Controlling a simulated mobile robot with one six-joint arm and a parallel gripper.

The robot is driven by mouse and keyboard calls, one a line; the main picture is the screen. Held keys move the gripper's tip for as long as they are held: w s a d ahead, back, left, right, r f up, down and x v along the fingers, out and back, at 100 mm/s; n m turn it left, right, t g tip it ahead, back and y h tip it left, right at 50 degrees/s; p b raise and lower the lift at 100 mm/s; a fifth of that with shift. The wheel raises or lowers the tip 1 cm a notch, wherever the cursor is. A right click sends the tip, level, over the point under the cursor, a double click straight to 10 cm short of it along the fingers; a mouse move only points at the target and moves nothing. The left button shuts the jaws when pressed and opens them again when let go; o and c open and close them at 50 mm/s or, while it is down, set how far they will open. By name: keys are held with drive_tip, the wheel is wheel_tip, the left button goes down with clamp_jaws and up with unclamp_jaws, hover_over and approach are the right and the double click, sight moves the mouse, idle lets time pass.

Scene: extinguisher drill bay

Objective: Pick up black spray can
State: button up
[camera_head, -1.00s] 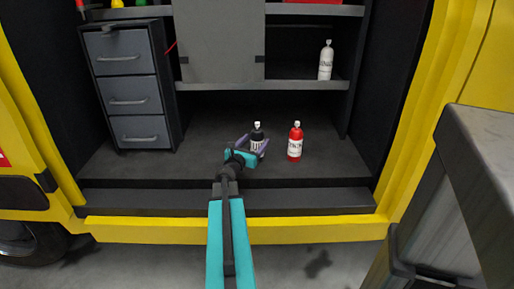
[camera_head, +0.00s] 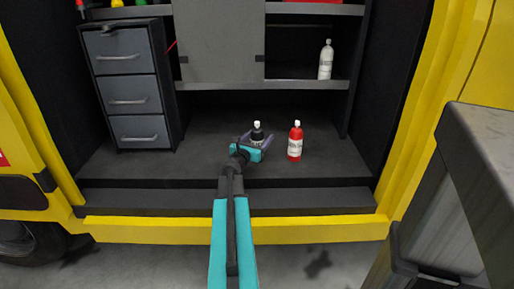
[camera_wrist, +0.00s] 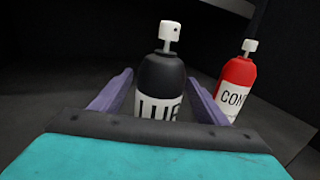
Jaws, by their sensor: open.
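The black spray can (camera_head: 257,133) stands upright on the dark floor of the vehicle's bay. It has a white nozzle and a white label with dark letters. In the wrist view the can (camera_wrist: 160,78) stands between the two purple fingers of my gripper (camera_wrist: 158,95). The fingers are open, one on each side, with a visible gap at least on the left. The lower part of the can is hidden behind the gripper's body. In the head view my gripper (camera_head: 257,141) is at the can, reaching in from the front.
A red spray can (camera_head: 295,142) stands close to the right of the black one and also shows in the wrist view (camera_wrist: 236,86). A white can (camera_head: 326,62) stands on the shelf (camera_head: 300,85) above. A grey drawer unit (camera_head: 130,88) is at left. The bay floor's front lip (camera_head: 310,198) lies below.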

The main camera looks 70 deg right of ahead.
drive_tip(key=shift+s+d, duration=0.1)
drive_tip(key=shift+d, duration=1.15)
drive_tip(key=shift+c, duration=0.3)
drive_tip(key=c, duration=1.3)
drive_tip(key=shift+r, duration=0.2)
drive_tip(key=shift+r, duration=0.6)
drive_tip(key=s+a+r+p, duration=0.1)
drive_tip(key=a+p, duration=0.4)
drive_tip(key=s+a+r+p, duration=0.1)
drive_tip(key=a+p, duration=0.4)
drive_tip(key=p, duration=0.1)
drive_tip(key=s+a+r+p, duration=0.1)
drive_tip(key=s+a+p, duration=0.1)
drive_tip(key=a+p, duration=0.3)
drive_tip(key=shift+s+r, duration=0.1)
drive_tip(key=shift+r, duration=0.25)
